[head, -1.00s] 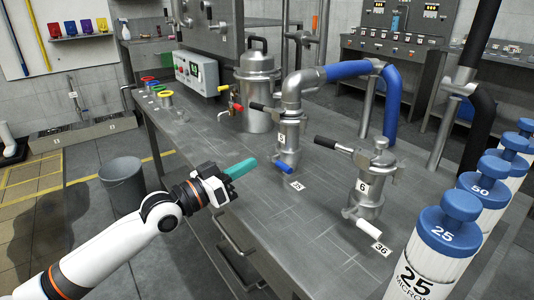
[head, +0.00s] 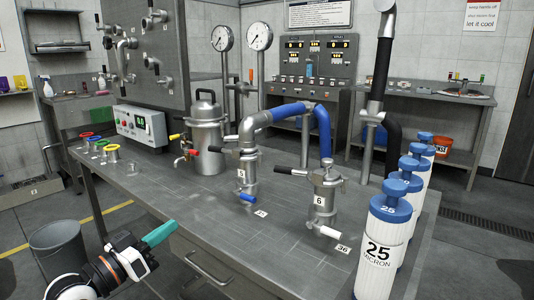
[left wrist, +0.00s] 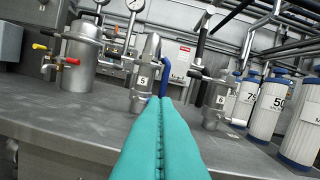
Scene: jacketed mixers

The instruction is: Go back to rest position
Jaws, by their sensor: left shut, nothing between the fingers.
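My left gripper (head: 160,236) is at the lower left of the head view, by the front edge of the grey workbench (head: 200,210). Its teal fingers are shut together with nothing between them. In the left wrist view the closed fingers (left wrist: 160,140) point at the bench, apart from everything on it. Ahead of them stand the steel mixer numbered 5 (head: 247,170) and the mixer numbered 6 (head: 325,200). My right gripper is not in view.
A row of white filter cartridges with blue caps (head: 380,245) stands at the right. A large steel vessel (head: 205,135) and a control box (head: 140,124) stand at the back left of the bench. A grey bucket (head: 60,248) is on the floor at the left.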

